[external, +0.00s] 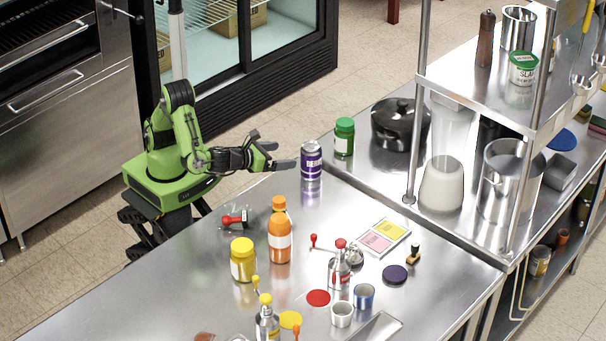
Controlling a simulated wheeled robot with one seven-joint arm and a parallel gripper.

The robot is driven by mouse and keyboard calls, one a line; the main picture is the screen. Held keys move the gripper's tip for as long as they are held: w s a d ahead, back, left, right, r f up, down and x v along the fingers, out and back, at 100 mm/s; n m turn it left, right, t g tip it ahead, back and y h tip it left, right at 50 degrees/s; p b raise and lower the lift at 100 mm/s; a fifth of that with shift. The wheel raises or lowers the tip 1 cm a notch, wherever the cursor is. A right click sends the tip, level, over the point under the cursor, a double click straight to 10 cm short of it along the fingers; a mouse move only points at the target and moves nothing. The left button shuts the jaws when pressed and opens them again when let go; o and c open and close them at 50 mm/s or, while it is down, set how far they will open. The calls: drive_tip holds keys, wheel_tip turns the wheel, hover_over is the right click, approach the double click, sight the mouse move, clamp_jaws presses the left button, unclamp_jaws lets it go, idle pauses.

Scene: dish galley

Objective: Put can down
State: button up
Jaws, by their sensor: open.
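A purple can (311,161) with a white label band stands upright on the steel counter (210,290), near its back edge. My gripper (283,156) is open, just left of the can, with its fingers pointing toward it. The fingertips are close to the can, but I cannot tell whether one touches it. Nothing shows between the fingers.
A green-lidded jar (344,138) stands right of the can, with a black pot (400,124) beyond. An orange bottle (280,232) and a yellow jar (242,260) stand nearer the front. A shelf post (415,150) rises at right. Bare steel lies around the can.

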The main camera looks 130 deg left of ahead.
drive_tip(key=s+d+r+n+t+h, duration=0.1)
drive_tip(key=s+d+r+n+h, duration=0.1)
drive_tip(key=s+d+n+h, duration=0.5)
drive_tip(key=s+d+r+n+h, duration=0.3)
drive_tip(key=s+d+n+h, duration=0.4)
drive_tip(key=s+n, duration=0.7)
drive_tip(key=shift+s+d+r+t, duration=0.25)
drive_tip(key=shift+s+d+t, duration=0.15)
drive_tip(key=shift+d, duration=0.05)
wheel_tip(320, 180, up, 8)
drive_tip(key=p, duration=0.7)
drive_tip(key=shift+f, duration=0.25)
